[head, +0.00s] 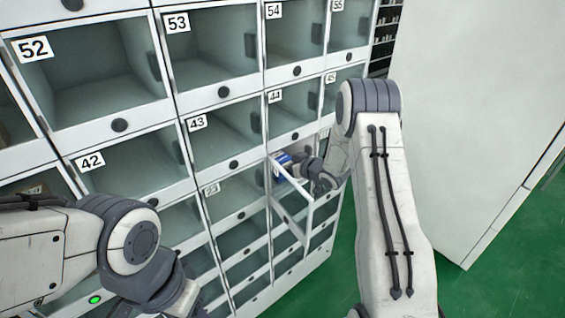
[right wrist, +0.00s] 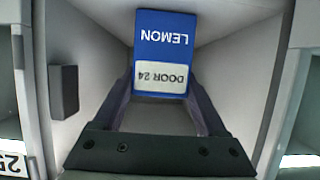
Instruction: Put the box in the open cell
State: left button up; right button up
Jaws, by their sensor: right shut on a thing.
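The box (right wrist: 161,50) is blue with a white label reading "DOOR 24" and the word "LEMON", upside down in the right wrist view. My right gripper (right wrist: 160,88) is shut on it, with one finger on each side. In the right wrist view the box is at the mouth of the open cell (right wrist: 90,40), between its side walls. In the head view the blue box (head: 284,160) shows at the open cell below 44, partly hidden by my right gripper (head: 297,167). The cell's door (head: 293,208) hangs open, tilted outward. My left gripper is out of view; only its arm shows at lower left.
The locker wall has several numbered cells with clear fronts, such as 43 (head: 225,135) and 53 (head: 210,50). A green light (head: 95,300) glows at lower left. A large white panel (head: 475,110) stands at right above green floor (head: 350,270).

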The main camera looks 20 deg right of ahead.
jog(key=shift+f, duration=0.1)
jog(key=o, duration=1.4)
jog(key=b+v, duration=0.1)
jog(key=v, duration=1.1)
jog(key=shift+r, duration=0.2)
